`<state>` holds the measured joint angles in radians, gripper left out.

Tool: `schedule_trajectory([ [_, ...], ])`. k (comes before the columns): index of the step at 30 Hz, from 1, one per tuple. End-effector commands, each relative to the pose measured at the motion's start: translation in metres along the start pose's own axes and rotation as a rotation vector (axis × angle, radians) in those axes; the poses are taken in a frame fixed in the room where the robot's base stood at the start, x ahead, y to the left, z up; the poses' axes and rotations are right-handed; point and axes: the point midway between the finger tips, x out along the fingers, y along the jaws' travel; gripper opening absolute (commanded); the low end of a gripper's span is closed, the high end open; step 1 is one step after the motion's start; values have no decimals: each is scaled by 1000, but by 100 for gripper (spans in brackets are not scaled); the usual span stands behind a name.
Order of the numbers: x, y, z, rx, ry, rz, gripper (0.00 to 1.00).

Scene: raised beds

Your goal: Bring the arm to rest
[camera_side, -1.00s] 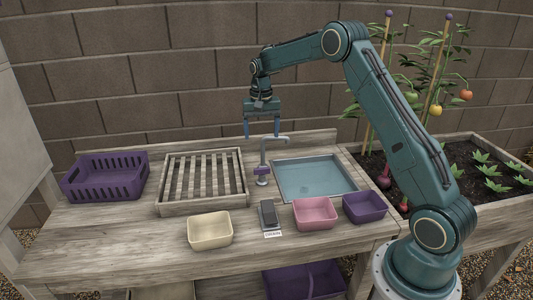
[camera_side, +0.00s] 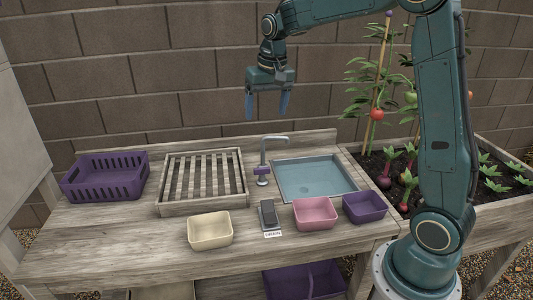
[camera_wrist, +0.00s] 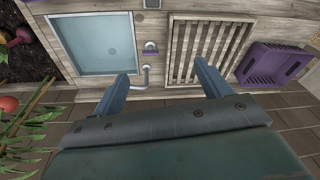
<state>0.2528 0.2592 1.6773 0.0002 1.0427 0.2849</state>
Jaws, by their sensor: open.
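My gripper (camera_side: 267,103) hangs above the back of the wooden bench, higher than the tap, with its fingers pointing down. Its two blue fingers are apart and nothing is between them. In the wrist view my gripper (camera_wrist: 160,85) also shows spread and empty, with the tap and bench beyond it. My arm stands almost upright at the right, and its upper part reaches left to the gripper. The gripper touches nothing.
The bench (camera_side: 120,235) holds a purple crate (camera_side: 105,180), slatted rack (camera_side: 163,207), tap (camera_side: 263,160), basin (camera_side: 310,177), cream tub (camera_side: 210,231), pink tub (camera_side: 315,214) and purple tub (camera_side: 364,208). A planted bed (camera_side: 485,215) is at right; a brick wall (camera_side: 160,70) stands behind.

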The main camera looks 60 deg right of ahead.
Motion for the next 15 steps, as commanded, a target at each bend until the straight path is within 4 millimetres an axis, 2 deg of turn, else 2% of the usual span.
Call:
schedule_trajectory([
  [1, -10, -2, 11, -22, 15, -6, 76],
  [6, -36, -5, 46, -90, 54, -23, 76],
  [15, -68, -3, 111, -209, 123, -52, 76],
])
